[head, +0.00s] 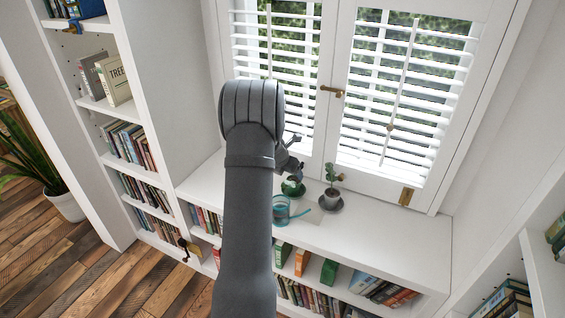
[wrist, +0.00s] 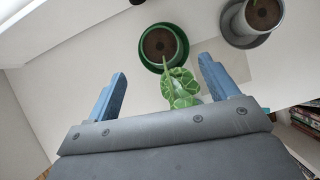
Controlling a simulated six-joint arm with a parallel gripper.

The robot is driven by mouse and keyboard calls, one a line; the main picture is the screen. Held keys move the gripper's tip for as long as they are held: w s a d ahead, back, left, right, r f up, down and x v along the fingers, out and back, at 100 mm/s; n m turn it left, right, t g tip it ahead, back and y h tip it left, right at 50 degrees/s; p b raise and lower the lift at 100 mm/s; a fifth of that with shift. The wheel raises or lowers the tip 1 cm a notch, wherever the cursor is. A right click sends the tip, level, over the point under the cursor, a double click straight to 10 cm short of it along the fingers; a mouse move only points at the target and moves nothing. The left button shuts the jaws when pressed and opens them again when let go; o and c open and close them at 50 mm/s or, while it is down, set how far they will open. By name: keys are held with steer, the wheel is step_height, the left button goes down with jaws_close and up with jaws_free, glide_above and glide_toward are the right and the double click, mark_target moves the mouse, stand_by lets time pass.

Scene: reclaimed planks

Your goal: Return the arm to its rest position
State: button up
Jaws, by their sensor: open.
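My arm rises through the middle of the head view and bends at the top, with my gripper (head: 290,165) small and partly hidden behind it, near the shutters. In the wrist view my gripper (wrist: 163,66) is open, its two blue fingers wide apart. A green-leaved plant (wrist: 181,88) in a green pot (wrist: 181,37) shows between and beyond the fingers, with no finger seen closed on it. The green pot also stands on the white sill in the head view (head: 293,188).
A grey pot (wrist: 240,22) on a saucer stands beside the green one. A teal watering can (head: 281,211) is on the sill (head: 385,240), partly behind my arm. White shutters (head: 400,85) close off the back. Bookshelves stand left and right; the sill's right part is clear.

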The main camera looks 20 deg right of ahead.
mark_target(295, 181)
steer(key=v, duration=0.8)
steer(key=x, duration=1.7)
steer(key=shift+w+f, duration=0.15)
steer(key=shift+f, duration=0.1)
steer(key=shift+r, duration=0.1)
